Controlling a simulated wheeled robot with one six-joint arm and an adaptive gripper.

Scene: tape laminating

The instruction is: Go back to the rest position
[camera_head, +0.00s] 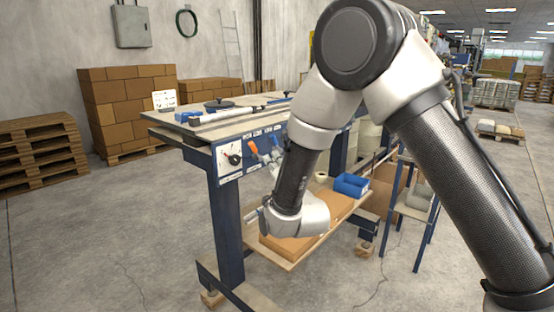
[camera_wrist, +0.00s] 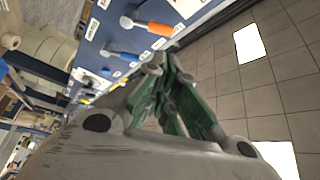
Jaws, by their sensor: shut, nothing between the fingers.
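My gripper (camera_wrist: 170,80) is in the wrist view, its green-padded fingers closed together with nothing between them. Beyond it is the blue front panel (camera_wrist: 95,50) of the workbench, with an orange-handled tool (camera_wrist: 150,25) and a blue-handled tool (camera_wrist: 120,53). The fingers appear apart from both tools, though the exact gap is unclear. In the head view my arm is bent down in front of the workbench (camera_head: 200,135), its wrist low over the shelf. My fingers cannot be made out clearly there. The orange handle (camera_head: 253,147) also shows beside my forearm.
The lower shelf holds brown cardboard (camera_head: 335,206), a blue bin (camera_head: 351,185) and a tape roll (camera_head: 321,176). A small side stand (camera_head: 413,213) is at the right. Stacked pallets (camera_head: 40,157) and boxes (camera_head: 125,105) stand at the left. Front-left floor is clear.

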